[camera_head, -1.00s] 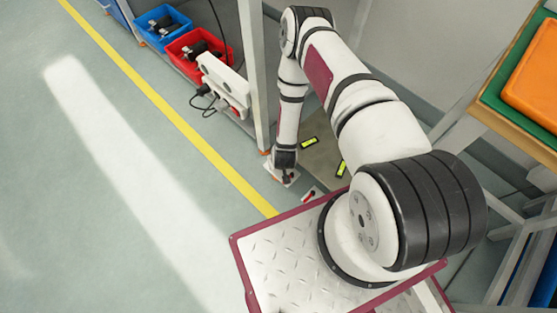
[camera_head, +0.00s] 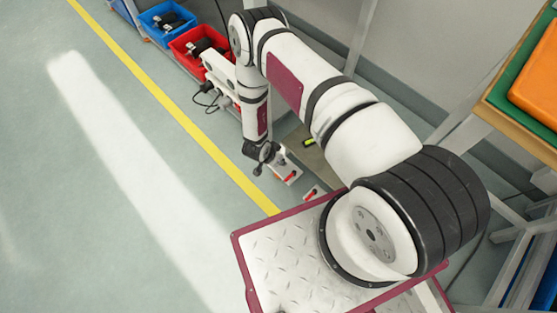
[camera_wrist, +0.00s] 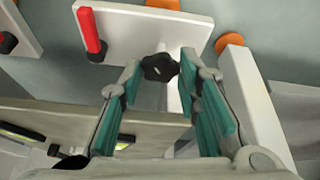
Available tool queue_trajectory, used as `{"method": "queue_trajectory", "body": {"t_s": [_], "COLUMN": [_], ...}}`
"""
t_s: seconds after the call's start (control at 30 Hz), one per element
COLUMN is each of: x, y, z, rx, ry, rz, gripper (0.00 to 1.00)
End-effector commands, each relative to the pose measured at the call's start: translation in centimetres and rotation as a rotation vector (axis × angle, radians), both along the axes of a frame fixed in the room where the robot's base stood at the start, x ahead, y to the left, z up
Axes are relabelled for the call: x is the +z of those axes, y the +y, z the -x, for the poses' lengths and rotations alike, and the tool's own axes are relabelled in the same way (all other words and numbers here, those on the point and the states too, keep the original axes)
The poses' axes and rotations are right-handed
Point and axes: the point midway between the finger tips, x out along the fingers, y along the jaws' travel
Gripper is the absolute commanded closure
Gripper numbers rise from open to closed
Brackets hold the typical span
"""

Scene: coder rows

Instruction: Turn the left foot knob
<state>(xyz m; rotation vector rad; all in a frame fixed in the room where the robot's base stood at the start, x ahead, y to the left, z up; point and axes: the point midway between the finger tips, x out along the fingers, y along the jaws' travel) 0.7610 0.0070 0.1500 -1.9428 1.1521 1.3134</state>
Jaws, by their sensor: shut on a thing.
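In the wrist view, a black star-shaped knob (camera_wrist: 160,67) sits at the lower right edge of a white plate (camera_wrist: 145,32). My gripper (camera_wrist: 159,75) has its teal-padded fingers on either side of this knob, shut on it at the fingertips. A red lever (camera_wrist: 91,30) with a black base stands on the left of the same plate. In the head view, my gripper (camera_head: 263,165) is low near the floor, at the left side of the small white plate (camera_head: 283,163). The knob itself cannot be made out there.
A second small plate with a red lever (camera_head: 311,194) lies closer to my base. A red bin (camera_head: 190,52) and blue bin (camera_head: 165,22) stand at the upper left. A pale upright (camera_wrist: 255,110) is right of my fingers. Open floor lies left of the yellow line (camera_head: 190,115).

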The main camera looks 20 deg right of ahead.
Motion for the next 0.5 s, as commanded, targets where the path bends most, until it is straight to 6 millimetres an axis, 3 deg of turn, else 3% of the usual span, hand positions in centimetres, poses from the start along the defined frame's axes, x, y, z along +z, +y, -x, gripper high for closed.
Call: {"method": "queue_trajectory", "body": {"t_s": [0.5], "x": [-0.11], "y": [0.41], "z": [-0.57], "rx": [-0.254], "ry": [-0.006], "rz": [-0.003], "gripper": [0.97]}}
